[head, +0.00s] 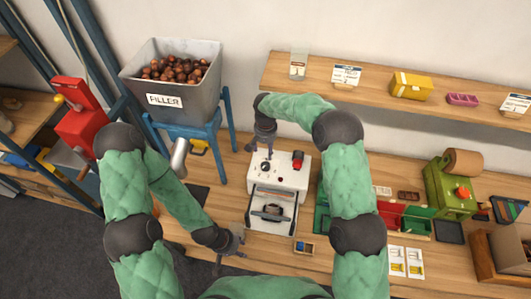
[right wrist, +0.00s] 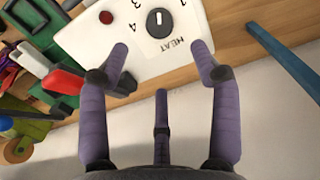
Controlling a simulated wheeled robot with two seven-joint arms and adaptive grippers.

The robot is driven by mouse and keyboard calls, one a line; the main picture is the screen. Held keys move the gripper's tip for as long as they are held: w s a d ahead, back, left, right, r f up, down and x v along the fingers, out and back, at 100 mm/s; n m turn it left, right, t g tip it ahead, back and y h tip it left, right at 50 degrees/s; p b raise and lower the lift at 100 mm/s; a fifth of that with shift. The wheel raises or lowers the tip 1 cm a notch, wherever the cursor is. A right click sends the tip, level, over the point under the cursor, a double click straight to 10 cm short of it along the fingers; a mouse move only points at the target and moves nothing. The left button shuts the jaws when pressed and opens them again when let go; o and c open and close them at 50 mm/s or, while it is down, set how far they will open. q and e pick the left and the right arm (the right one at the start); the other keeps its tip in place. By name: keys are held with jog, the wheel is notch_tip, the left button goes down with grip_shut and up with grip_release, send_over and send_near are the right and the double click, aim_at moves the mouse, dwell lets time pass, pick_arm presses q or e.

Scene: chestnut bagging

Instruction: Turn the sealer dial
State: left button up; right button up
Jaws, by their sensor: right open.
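The white sealer (head: 291,181) stands on the wooden counter, with its dial (head: 265,167) on the left of its top face and a red knob (head: 298,160) to the right. In the right wrist view the dial (right wrist: 159,22) is a dark round knob with a pale mark, beside the word HEAT and printed numbers. My right gripper (head: 264,146) is above and behind the dial. In the right wrist view its purple fingers (right wrist: 160,58) are spread and empty, with the dial beyond the tips, apart from them. My left gripper (head: 231,248) is low at the counter's front, its fingers spread and empty.
A grey FILLER hopper (head: 171,82) of chestnuts stands on a blue frame at the back left. A red machine (head: 82,125) is at far left. A shelf (head: 318,82) runs along the wall. A green machine (head: 450,191) and red and green bins (head: 415,220) are at right.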

aim_at(266, 165)
notch_tip(266, 165, down, 10)
jog(key=shift+f+p, duration=0.25)
jog(key=shift+p, duration=0.55)
jog(key=shift+s, duration=0.1)
jog(key=c, duration=1.2)
